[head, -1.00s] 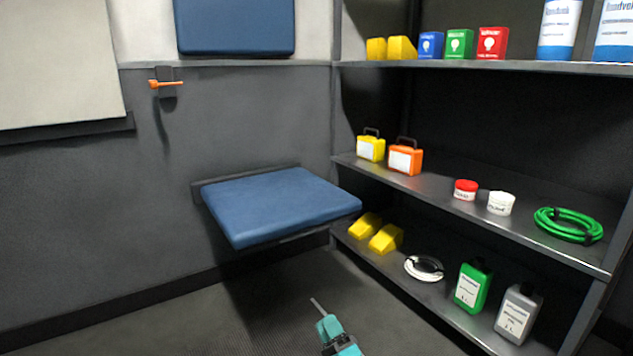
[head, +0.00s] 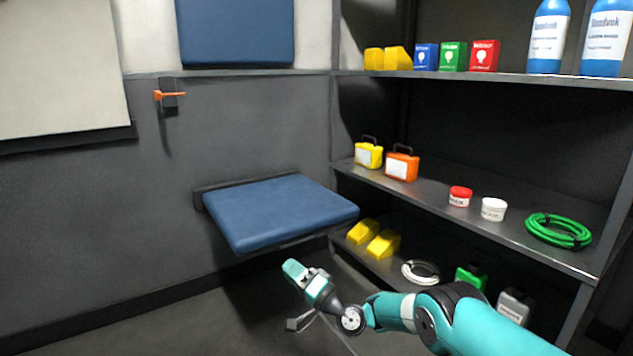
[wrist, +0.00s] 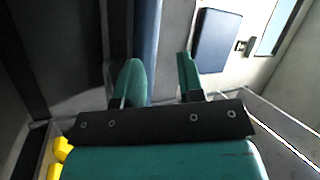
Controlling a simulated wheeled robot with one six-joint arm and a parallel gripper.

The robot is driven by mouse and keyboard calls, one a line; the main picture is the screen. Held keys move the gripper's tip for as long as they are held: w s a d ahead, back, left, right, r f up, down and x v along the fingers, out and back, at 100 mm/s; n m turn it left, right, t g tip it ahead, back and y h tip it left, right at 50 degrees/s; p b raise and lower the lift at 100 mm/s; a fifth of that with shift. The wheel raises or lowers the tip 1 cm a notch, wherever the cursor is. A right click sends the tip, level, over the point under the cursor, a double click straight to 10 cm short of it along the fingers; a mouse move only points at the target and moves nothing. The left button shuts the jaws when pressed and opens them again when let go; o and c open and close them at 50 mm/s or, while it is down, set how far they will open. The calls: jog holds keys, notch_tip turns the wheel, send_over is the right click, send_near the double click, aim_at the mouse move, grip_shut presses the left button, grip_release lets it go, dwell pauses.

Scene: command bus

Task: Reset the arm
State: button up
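My teal arm reaches in from the lower right of the head view. My gripper (head: 293,268) is at its end, in the air in front of the blue fold-down seat (head: 280,212) and just below its front edge in the picture. In the wrist view my gripper (wrist: 160,66) shows two teal fingers standing apart with nothing held between them. A blue strip, probably the seat's edge, shows behind the fingers. I cannot tell the exact gap between gripper and seat.
My arm partly covers the bottles. Floor on the left is clear.

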notch_tip(320, 180, up, 14)
jog(key=a+n+g+h+p, duration=0.2)
jog(key=n+g, duration=0.3)
jog(key=s+d+r+n+g+h+p, duration=0.1)
jog(key=s+d+r+n+g+h, duration=0.15)
jog(key=s+r, duration=0.6)
jog(key=s+d+r+n+g+h+p, duration=0.1)
jog(key=s+d+r+g+h+p, duration=0.15)
jog(key=s+d, duration=0.65)
jog(key=s+d+r+g+h+p, duration=0.15)
jog(key=s+d+h, duration=0.3)
jog(key=s, duration=0.95)
jog(key=s+d+r+n+g+h+p, duration=0.1)
jog(key=s+d+r+h, duration=0.15)
jog(key=s+d, duration=0.65)
notch_tip(320, 180, up, 37)
jog(key=s+a+p, duration=0.1)
jog(key=a+p, duration=0.1)
jog(key=p, duration=3.5)
jog(key=shift+s+a+r, duration=0.15)
jog(key=shift+s, duration=0.25)
jog(key=shift+m, duration=0.25)
